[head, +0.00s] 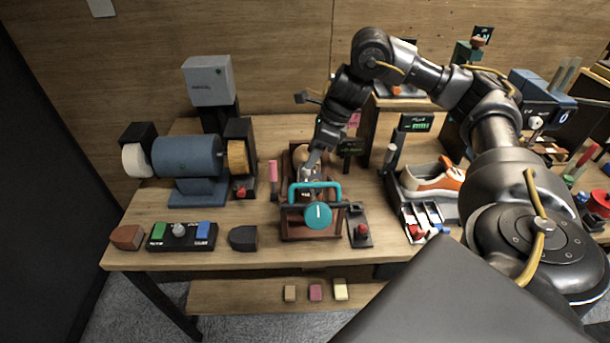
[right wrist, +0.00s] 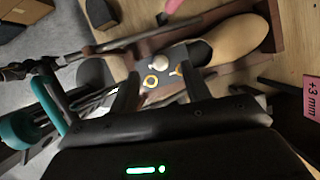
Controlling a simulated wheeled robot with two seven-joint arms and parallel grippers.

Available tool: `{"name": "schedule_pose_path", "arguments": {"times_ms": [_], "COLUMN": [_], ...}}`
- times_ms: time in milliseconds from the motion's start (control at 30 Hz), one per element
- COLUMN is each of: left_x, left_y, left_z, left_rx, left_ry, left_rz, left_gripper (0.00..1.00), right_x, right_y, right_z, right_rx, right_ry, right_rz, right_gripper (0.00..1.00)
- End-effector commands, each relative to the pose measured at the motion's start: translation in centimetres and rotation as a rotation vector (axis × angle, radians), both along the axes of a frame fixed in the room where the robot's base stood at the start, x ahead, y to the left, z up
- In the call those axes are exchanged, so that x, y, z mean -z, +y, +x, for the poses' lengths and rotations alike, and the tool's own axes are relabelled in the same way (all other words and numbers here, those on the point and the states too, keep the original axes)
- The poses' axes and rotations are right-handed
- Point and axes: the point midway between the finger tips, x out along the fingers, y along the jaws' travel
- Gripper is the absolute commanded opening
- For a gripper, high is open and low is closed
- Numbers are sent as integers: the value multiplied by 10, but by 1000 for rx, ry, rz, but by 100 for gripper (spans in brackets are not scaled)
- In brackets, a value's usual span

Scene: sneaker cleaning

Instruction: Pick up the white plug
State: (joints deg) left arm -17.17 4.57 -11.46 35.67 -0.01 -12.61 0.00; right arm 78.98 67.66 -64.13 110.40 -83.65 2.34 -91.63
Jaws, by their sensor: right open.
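My right gripper (right wrist: 160,74) is open, with one finger on each side of the plug. I cannot tell whether the fingers touch it. In the head view my right gripper (head: 309,168) reaches down into the brown wooden device (head: 303,232), behind its teal handle (head: 315,186). The plug cannot be made out clearly there. My left gripper is not in view.
A teal dial (head: 317,215) is on the device's front. A pink marker (head: 273,173) stands left of it, and a small red-knobbed lever (head: 361,230) is at its right. A blue grinder (head: 188,157) stands further left. An orange-white sneaker (head: 435,181) lies at right.

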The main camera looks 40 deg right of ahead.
Motion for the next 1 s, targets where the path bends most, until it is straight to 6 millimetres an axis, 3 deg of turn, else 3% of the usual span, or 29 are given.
{"name": "schedule_pose_path", "arguments": {"times_ms": [233, 400, 600, 833, 1000], "left_x": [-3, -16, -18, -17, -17], "left_y": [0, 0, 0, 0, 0], "left_z": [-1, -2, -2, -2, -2], "left_rx": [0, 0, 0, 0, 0], "left_ry": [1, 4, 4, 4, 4], "left_rz": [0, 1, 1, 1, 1], "left_gripper": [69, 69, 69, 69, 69], "right_x": [7, 30, 50, 52, 52], "right_y": [0, 4, 8, 9, 9], "right_z": [0, 4, 10, 11, 11], "right_rx": [3, 3, 4, 4, 4], "right_ry": [2, 5, 1, -1, 0], "right_rz": [-1, -1, -1, -1, -1], "right_gripper": [48, 48, 48, 48, 27]}}
